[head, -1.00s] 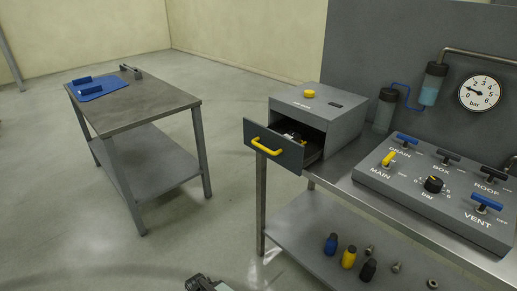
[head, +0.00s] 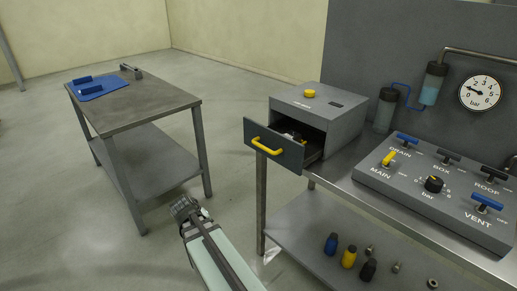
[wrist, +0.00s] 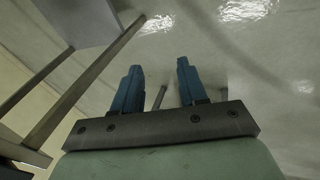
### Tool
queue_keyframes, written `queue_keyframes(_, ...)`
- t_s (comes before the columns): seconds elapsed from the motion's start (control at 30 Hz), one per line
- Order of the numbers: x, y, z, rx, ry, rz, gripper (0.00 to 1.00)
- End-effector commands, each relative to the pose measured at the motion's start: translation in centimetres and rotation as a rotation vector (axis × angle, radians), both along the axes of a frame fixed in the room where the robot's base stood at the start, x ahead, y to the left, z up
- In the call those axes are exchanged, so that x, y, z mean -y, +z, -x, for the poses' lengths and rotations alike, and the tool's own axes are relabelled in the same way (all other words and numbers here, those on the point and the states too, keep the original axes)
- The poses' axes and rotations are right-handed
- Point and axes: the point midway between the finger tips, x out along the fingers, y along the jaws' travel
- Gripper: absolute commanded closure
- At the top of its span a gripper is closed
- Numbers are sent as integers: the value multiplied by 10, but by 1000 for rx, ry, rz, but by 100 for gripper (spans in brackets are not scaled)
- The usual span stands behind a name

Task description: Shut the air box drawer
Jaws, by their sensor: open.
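The air box (head: 318,115) is a grey box with a yellow knob on top, standing on the left end of the steel bench. Its drawer (head: 284,152) is pulled out toward the front left, with small dark and pale items partly visible inside. A yellow handle (head: 267,146) is on the drawer front. My gripper (wrist: 157,75) has two blue fingers apart with nothing between them in the wrist view. In the head view, my arm's end is low, below and left of the drawer and apart from it; the fingers cannot be made out there.
A valve panel (head: 432,190) with levers and a dial is right of the air box. The lower shelf (head: 300,228) holds bottles and small fittings. A second table (head: 135,103) with a blue mat (head: 101,91) stands left. Open floor lies between table and bench.

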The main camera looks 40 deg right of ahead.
Motion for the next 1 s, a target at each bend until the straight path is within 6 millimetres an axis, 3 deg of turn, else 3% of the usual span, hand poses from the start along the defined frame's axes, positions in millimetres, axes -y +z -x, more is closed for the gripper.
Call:
queue_keyframes(0.2, 44, 78, -22, 58, 2, 191, 58)
queue_keyframes(0.5, 99, 186, -29, 57, -3, 535, 58)
queue_keyframes(0.8, 133, 245, -15, -74, -5, 871, 58)
queue_keyframes(1.0, 140, 268, -7, -142, -8, 994, 58)
